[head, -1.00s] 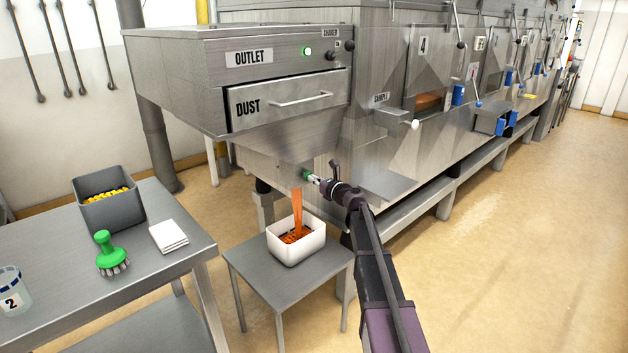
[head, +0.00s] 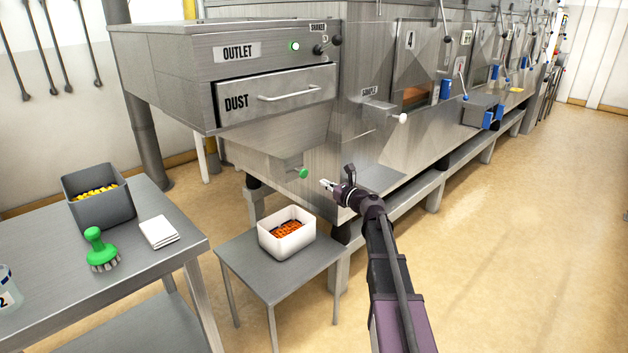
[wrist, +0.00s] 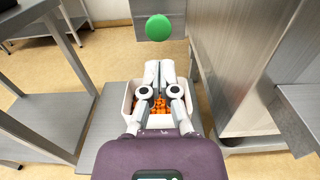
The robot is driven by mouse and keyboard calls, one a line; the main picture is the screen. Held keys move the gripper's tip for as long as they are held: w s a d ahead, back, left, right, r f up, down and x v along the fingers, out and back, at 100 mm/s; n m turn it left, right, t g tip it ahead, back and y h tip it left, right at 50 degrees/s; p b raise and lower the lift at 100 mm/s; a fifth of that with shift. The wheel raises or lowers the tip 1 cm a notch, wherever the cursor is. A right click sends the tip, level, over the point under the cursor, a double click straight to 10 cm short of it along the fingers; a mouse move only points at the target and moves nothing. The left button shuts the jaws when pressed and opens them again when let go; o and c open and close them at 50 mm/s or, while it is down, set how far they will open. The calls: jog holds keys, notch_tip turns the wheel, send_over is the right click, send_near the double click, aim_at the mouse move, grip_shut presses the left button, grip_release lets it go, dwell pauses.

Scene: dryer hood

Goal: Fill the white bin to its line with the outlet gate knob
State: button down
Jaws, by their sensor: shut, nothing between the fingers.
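The white bin (head: 287,232) stands on a small metal table under the outlet and holds orange pieces (head: 286,229). How they stand against a line on the bin cannot be told. The green outlet gate knob (head: 302,172) is on the front of the machine above the bin; no stream falls below it. In the wrist view the green knob (wrist: 158,27) shows ahead of the fingertips, apart from them. My gripper (head: 326,184) is shut and empty, a little to the right of the knob. In the wrist view its fingers (wrist: 160,70) are together and partly cover the bin (wrist: 127,106).
The small table (head: 247,262) has bare room around the bin. A steel bench (head: 140,285) at left bears a grey bin (head: 108,208) with yellow pieces, a green brush (head: 100,250) and white cloths (head: 159,232). The dust drawer (head: 275,98) is shut.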

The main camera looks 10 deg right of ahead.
jog(key=shift+v, duration=1.7)
jog(key=s+a+f+n+g+h, duration=0.1)
jog(key=s+a+f+n+g, duration=1.05)
jog(key=n, duration=0.55)
jog(key=s+f+n+g+h, duration=0.2)
jog(key=s+f+n+h, duration=0.3)
jog(key=s, duration=0.4)
jog(key=s+f+n+g+h, duration=0.2)
jog(key=s+n+h, duration=0.1)
jog(key=s+n, duration=0.5)
notch_tip(320, 180, up, 25)
jog(key=s+p, duration=0.1)
jog(key=p, duration=2.4)
jog(key=shift+s+r+p, duration=0.2)
jog(key=shift+s+p, duration=0.1)
jog(key=shift+s, duration=0.1)
jog(key=shift+a, duration=0.1)
